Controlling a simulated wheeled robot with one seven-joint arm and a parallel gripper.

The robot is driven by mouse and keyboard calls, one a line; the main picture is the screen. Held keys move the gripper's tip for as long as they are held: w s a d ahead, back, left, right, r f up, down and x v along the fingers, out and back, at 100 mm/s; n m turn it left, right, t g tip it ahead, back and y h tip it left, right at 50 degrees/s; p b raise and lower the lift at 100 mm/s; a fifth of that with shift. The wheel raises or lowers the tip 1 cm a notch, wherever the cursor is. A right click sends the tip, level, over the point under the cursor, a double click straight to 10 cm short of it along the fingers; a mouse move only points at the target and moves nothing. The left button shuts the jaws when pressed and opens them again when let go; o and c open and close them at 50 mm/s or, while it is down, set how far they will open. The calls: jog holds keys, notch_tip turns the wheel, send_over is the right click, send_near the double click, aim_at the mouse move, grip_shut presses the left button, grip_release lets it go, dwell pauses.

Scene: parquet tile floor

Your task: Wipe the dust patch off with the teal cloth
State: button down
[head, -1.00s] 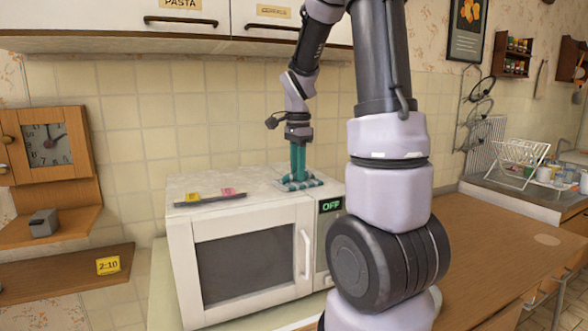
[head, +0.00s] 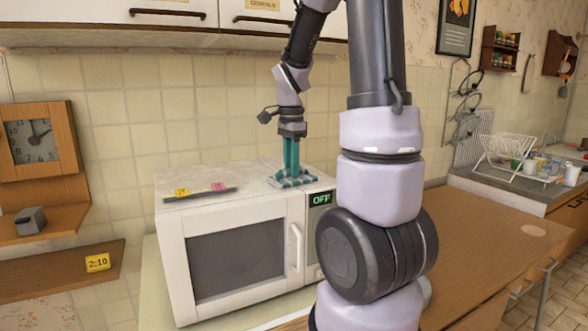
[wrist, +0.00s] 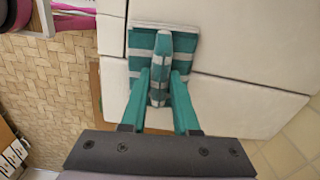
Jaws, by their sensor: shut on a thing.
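The teal cloth (head: 280,183), striped with grey, lies on the top of the white microwave (head: 250,260), near its right end. My gripper (head: 291,176) points straight down with teal fingers and is shut on the cloth's raised middle. In the wrist view, my gripper (wrist: 158,85) pinches the upright fold of the cloth (wrist: 139,42), whose flat part rests on the white surface. The microwave top left of the cloth looks faintly mottled; I cannot clearly tell the dust patch's outline, and part may be under the cloth.
A dark strip (head: 215,193) with yellow and pink tags lies along the microwave top's front left edge. Cabinets (head: 120,12) hang above. A wooden counter (head: 480,235) extends right, with a white dish rack (head: 508,155) beyond it.

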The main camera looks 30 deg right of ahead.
jog(key=shift+w, duration=4.65)
jog(key=shift+r, duration=0.1)
notch_tip(320, 180, up, 7)
jog(key=shift+s, duration=0.1)
